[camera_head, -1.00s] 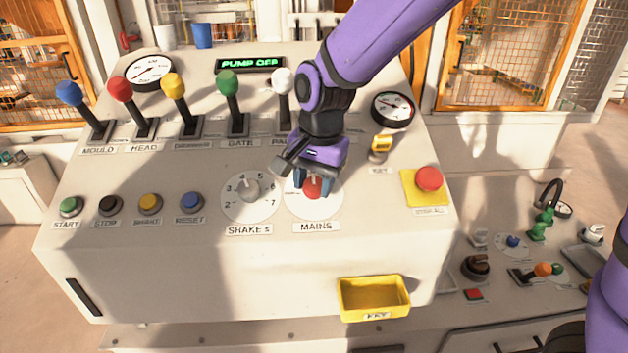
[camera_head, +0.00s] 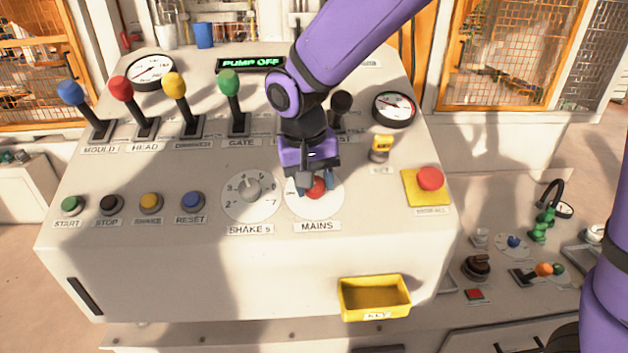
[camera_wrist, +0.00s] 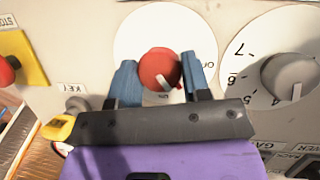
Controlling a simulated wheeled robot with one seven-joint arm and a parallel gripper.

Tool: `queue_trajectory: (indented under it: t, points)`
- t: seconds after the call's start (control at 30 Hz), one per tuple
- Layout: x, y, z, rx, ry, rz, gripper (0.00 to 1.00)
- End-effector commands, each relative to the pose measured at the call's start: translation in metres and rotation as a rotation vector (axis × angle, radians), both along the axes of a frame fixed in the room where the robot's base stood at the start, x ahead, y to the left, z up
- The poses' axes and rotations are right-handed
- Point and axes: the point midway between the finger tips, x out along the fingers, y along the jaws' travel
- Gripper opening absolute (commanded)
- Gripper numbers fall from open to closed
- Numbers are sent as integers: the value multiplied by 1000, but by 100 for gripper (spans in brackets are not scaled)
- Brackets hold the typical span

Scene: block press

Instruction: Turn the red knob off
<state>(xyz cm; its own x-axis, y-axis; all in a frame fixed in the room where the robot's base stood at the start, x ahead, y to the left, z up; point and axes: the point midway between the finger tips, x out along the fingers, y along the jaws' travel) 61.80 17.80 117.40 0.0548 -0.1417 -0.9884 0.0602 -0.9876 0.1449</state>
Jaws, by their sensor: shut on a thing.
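The red knob (camera_head: 316,187) sits on a round white dial above the MAINS label (camera_head: 317,226). It also shows in the wrist view (camera_wrist: 160,70), with a white pointer mark on it aimed toward the lower right of that view. My gripper (camera_head: 315,183) is at the knob, with its blue fingers on either side of it. In the wrist view my gripper (camera_wrist: 160,80) is shut on the red knob. Part of the dial behind the fingers is hidden.
The grey SHAKE knob (camera_head: 246,189) is just left of the dial. A yellow key (camera_head: 381,147) and a red button on a yellow plate (camera_head: 429,179) are to the right. Several coloured levers stand behind. A yellow tray (camera_head: 374,297) hangs on the front.

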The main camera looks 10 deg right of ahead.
Motion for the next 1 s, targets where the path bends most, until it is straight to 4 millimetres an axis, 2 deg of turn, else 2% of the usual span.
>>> queue_trajectory:
  t: [0.6,1.0]
  points:
    - [-1,1,0,-239,7,530,20]
    - [-2,2,0,-355,11,786,20]
